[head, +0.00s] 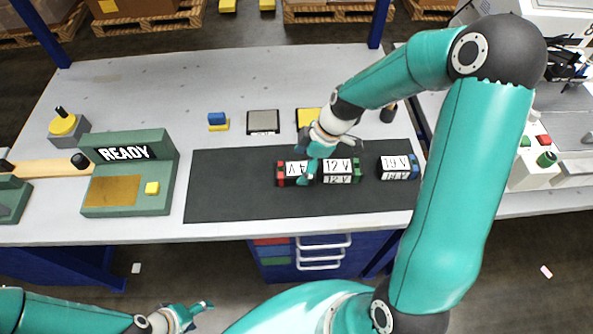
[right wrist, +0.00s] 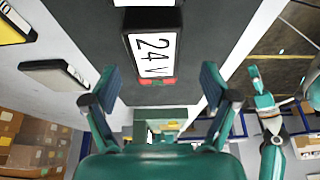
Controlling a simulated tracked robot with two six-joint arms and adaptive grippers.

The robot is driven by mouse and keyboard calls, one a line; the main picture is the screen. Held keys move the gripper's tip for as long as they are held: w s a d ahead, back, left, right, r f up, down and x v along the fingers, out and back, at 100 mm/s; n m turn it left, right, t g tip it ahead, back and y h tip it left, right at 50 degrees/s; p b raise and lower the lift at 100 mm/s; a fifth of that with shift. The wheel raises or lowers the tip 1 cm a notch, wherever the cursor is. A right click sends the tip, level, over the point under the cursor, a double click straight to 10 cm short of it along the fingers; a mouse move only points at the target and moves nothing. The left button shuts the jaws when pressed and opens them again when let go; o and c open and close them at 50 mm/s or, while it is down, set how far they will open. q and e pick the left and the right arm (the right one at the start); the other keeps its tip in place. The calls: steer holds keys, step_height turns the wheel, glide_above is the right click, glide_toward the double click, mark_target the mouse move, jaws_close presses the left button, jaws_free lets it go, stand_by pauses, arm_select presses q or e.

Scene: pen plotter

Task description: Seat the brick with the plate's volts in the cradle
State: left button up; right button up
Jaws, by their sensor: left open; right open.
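A brick labelled 24 V with red ends (head: 281,177) lies on the dark mat, partly hidden by my right gripper; its label shows clearly in the right wrist view (right wrist: 152,48). A 12 V brick with green ends (head: 342,178) lies to its right, and a brick labelled 19 V with blue ends (head: 399,173) farther right. My right gripper (head: 311,167) is open over the 24 V brick, its fingers apart on either side of the brick's near end in the right wrist view (right wrist: 157,88). My left gripper (head: 192,311) is open and empty at the bottom. I cannot identify the rating plate or cradle.
A white machine (head: 540,165) is at right. The mat's left part is clear.

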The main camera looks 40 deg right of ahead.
mark_target(296, 169)
steer(key=x, duration=0.2)
steer(key=p+x, duration=0.1)
steer(key=x, duration=0.1)
steer(key=shift+w, duration=0.25)
steer(key=shift+f+b, duration=0.3)
steer(key=shift+b, duration=0.45)
stand_by(0.5)
jaws_close()
stand_by(0.4)
